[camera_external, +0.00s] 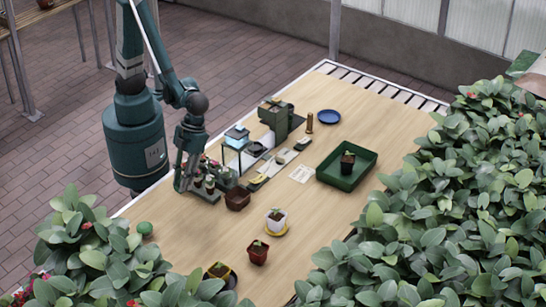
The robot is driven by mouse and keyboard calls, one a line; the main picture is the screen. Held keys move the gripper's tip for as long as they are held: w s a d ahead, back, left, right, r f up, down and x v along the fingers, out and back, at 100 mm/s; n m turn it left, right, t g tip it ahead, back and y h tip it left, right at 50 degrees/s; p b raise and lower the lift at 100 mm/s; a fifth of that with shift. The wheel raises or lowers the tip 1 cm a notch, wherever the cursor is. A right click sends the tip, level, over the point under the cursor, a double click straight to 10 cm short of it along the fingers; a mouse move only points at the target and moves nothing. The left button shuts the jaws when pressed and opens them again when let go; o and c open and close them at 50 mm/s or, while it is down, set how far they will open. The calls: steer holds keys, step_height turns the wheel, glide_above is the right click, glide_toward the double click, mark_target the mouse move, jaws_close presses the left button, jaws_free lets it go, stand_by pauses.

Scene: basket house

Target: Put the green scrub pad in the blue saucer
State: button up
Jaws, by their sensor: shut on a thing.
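The blue saucer (329,117) lies flat on the far part of the wooden table, and I see nothing in it. My gripper (183,187) points down near the table's left edge, beside a tray of small potted plants, far to the left of the saucer. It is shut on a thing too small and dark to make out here. I cannot pick out the green scrub pad for certain. A round green object (145,229) lies at the near left table edge, apart from my gripper, but its shape looks more like a ball.
The tray of small plants (210,184) and a brown pot (238,198) stand close right of my gripper. A stand with a light-blue top (237,133) and a dark green box (277,117) stand towards the saucer. A green tray (364,174) holds a black pot. Leafy plants (470,190) crowd the right.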

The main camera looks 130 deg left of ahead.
mark_target(178, 182)
step_height(178, 182, up, 5)
steer(key=shift+w+a+r, duration=0.15)
steer(key=shift+r, duration=0.05)
steer(key=w+a+n+t+y, duration=0.1)
steer(key=w+a+n, duration=0.2)
steer(key=w+a, duration=0.7)
steer(key=w+a+n+t, duration=0.1)
steer(key=w+a+n, duration=0.25)
steer(key=a, duration=1.25)
steer(key=w+a+n+t+y, duration=0.1)
steer(key=w+a+n, duration=0.35)
steer(key=a, duration=0.85)
steer(key=s+a+n+t+y, duration=0.1)
steer(key=s+a+n, duration=0.25)
steer(key=a, duration=1.95)
steer(key=s+a+n+t+y, duration=0.1)
steer(key=s+a+n+y, duration=0.2)
steer(key=a, duration=1.9)
steer(key=shift+n+h, duration=0.45)
steer(key=shift+h, duration=0.25)
step_height(178, 182, down, 5)
steer(key=shift+w+d+f, duration=0.1)
steer(key=shift+d, duration=0.05)
